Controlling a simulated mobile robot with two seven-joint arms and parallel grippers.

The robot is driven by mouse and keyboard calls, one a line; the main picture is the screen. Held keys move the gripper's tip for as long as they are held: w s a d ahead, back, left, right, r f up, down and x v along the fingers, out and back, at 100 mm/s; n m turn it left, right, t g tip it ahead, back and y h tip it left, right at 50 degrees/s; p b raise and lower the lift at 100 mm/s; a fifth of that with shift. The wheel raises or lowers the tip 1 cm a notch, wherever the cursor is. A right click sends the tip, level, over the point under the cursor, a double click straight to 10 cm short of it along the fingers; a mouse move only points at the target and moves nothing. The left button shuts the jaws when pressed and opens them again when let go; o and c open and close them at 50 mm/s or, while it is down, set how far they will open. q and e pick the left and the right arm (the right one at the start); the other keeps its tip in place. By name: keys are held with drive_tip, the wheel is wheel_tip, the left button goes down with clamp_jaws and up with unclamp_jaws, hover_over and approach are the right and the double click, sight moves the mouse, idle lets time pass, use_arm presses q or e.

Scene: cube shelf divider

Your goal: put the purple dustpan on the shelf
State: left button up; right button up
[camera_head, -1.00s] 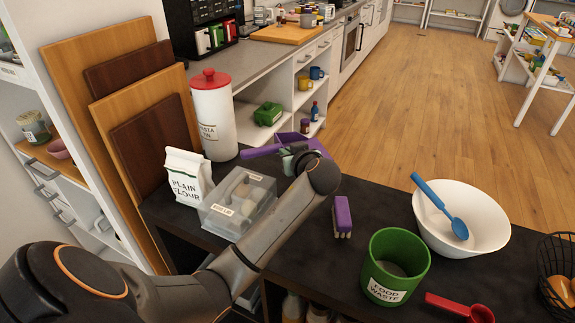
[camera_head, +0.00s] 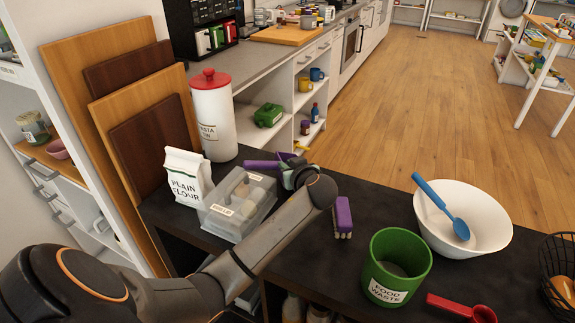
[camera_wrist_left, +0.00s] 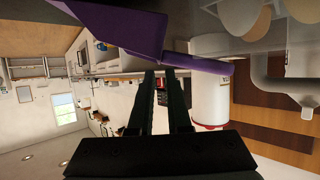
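The purple dustpan (camera_head: 262,164) shows in the head view beyond the clear lidded box, its handle pointing left. Its pan is mostly hidden by my left gripper (camera_head: 291,170). In the left wrist view the dustpan (camera_wrist_left: 125,30) lies across the tips of my left gripper (camera_wrist_left: 163,74), its handle running right. My right gripper is not in view.
A flour bag (camera_head: 187,178), a white canister with red lid (camera_head: 213,120) and a clear box (camera_head: 240,208) stand close to my left arm. A purple brush (camera_head: 343,216), green bin (camera_head: 398,255) and white bowl (camera_head: 475,238) are to its right.

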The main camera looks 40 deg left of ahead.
use_arm(q)
drive_tip(key=o, duration=0.3)
drive_tip(key=shift+r, duration=0.1)
drive_tip(key=shift+r+p, duration=0.3)
drive_tip(key=shift+s+d+r, duration=0.1)
drive_tip(key=shift+s+d, duration=0.05)
drive_tip(key=shift+d, duration=0.2)
drive_tip(key=v, duration=1.1)
drive_tip(key=shift+s+d+r, duration=0.1)
